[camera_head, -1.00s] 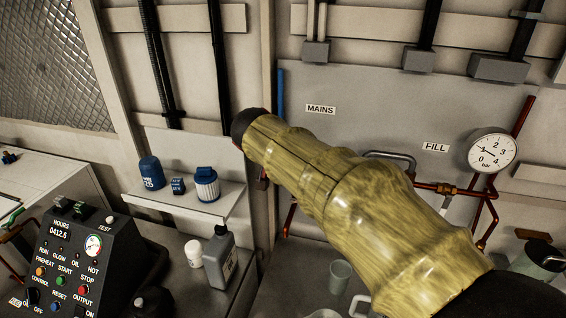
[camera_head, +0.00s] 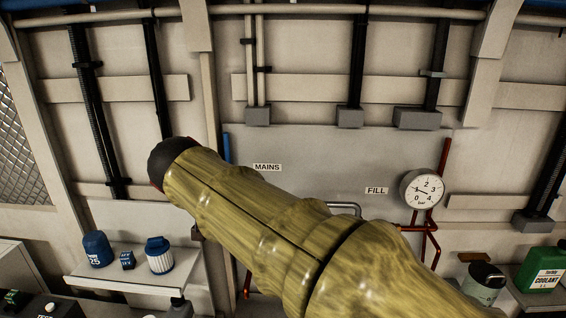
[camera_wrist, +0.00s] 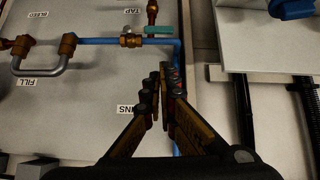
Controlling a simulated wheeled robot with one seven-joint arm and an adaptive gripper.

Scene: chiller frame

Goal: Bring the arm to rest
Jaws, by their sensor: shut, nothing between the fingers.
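My arm (camera_head: 290,245), in a yellow-brown sleeve, reaches across the head view from the lower right to a dark rounded end (camera_head: 172,160) at left centre. My gripper is hidden in the head view. In the wrist view my gripper (camera_wrist: 160,82) is shut and empty, with its fingertips close together in front of the grey panel (camera_wrist: 90,95). The fingers overlap a vertical blue pipe (camera_wrist: 178,55) in the picture; I cannot tell how far apart they are.
A shelf (camera_head: 130,275) with blue-capped containers stands left of my arm. A gauge (camera_head: 422,189) and red pipes are right. A green coolant can (camera_head: 541,270) stands far right. In the wrist view, a tap with a green handle (camera_wrist: 157,30) is above the fingers.

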